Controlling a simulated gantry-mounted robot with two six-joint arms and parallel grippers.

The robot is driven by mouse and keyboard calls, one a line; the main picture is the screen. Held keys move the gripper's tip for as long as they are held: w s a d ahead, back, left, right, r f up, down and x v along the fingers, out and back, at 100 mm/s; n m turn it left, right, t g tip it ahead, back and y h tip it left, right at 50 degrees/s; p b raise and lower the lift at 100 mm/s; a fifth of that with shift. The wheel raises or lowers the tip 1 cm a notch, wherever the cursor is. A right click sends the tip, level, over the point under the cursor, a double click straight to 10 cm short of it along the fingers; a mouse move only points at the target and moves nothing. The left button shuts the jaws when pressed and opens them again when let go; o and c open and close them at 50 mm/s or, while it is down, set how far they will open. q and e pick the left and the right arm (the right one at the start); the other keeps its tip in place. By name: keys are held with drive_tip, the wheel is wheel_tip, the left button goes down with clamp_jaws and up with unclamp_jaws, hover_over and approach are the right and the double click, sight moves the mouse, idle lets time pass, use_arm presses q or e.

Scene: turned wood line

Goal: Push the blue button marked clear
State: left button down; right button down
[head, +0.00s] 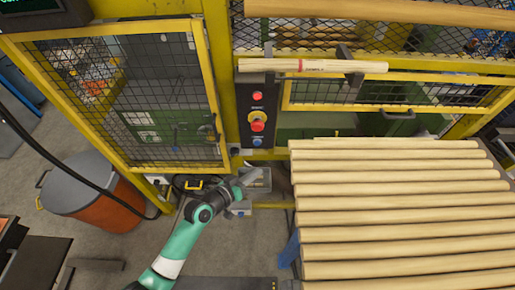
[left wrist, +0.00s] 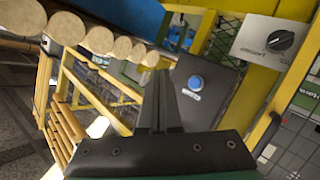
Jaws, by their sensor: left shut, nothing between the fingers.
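The blue button (head: 257,142) is the lowest control on a dark panel (head: 243,120) on the yellow frame. A label sits under it, too small to read. In the left wrist view, the blue button (left wrist: 195,83) is round and unobstructed, on a grey plate, just right of my fingertips. My left gripper (head: 252,175) is shut and empty, below the panel and apart from the button in the head view. Its closed fingers (left wrist: 159,78) also show in the left wrist view. My right gripper is not in view.
Above the blue button are a red mushroom button (head: 257,122) on yellow and another red button (head: 257,96). Wooden rods (head: 400,205) lie in a row at right. A grey-lidded orange bin (head: 115,205) stands at left. A rotary switch (left wrist: 283,40) is right of the panel.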

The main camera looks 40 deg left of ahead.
sight(257, 143)
use_arm(q)
drive_tip(key=shift+a, duration=0.1)
drive_tip(key=shift+w, duration=0.1)
drive_tip(key=w+a+b, duration=0.5)
drive_tip(key=w+a, duration=0.1)
idle(0.5)
drive_tip(key=shift+w, duration=0.1)
drive_tip(key=shift+a+b, duration=0.1)
drive_tip(key=shift+b, duration=0.25)
idle(1.5)
drive_tip(key=shift+w+a, duration=0.25)
drive_tip(key=shift+w, duration=0.05)
